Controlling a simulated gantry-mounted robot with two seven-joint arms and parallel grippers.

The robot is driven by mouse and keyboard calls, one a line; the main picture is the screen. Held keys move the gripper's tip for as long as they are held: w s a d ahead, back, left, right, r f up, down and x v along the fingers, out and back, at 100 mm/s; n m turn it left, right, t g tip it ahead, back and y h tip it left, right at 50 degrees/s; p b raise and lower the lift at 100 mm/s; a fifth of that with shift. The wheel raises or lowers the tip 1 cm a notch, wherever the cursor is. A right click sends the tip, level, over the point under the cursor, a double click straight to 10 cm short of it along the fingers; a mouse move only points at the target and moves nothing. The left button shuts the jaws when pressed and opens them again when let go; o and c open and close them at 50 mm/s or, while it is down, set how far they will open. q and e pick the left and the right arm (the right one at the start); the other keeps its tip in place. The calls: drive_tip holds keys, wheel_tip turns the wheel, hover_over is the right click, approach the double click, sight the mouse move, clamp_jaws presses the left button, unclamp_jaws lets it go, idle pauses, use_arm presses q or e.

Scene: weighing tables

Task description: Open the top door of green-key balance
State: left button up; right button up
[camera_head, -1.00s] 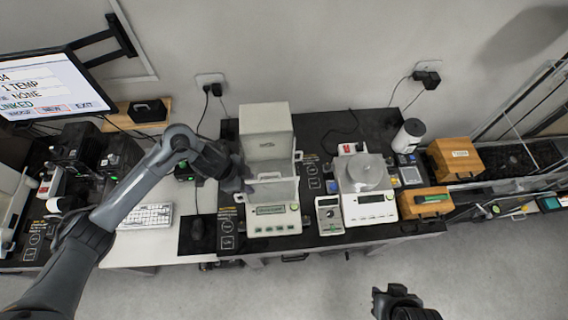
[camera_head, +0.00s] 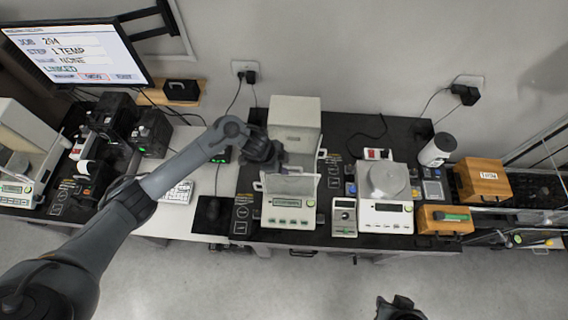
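The balance with green keys (camera_head: 289,218) stands on the black-topped table in the middle of the view. It has a clear glass chamber (camera_head: 291,184) in front of a tall white housing (camera_head: 295,113). My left gripper (camera_head: 272,160) is at the chamber's upper left rear, close to the housing. It is dark and small, so I cannot tell whether its fingers are apart or whether it touches the glass. The top door's position is hard to make out behind it. My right gripper (camera_head: 400,308) is at the bottom edge, partly cut off, away from the tables.
A second balance with a round pan (camera_head: 388,180) stands to the right, beside a small keypad unit (camera_head: 344,217). Wooden boxes (camera_head: 482,180) are farther right. Another balance (camera_head: 25,150) is at the far left. A monitor (camera_head: 78,52) stands at the back left.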

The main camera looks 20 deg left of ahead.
use_arm(q)
drive_tip(key=shift+w+d+f, duration=0.1)
drive_tip(key=shift+d+f, duration=0.05)
drive_tip(key=shift+f, duration=0.2)
clamp_jaws()
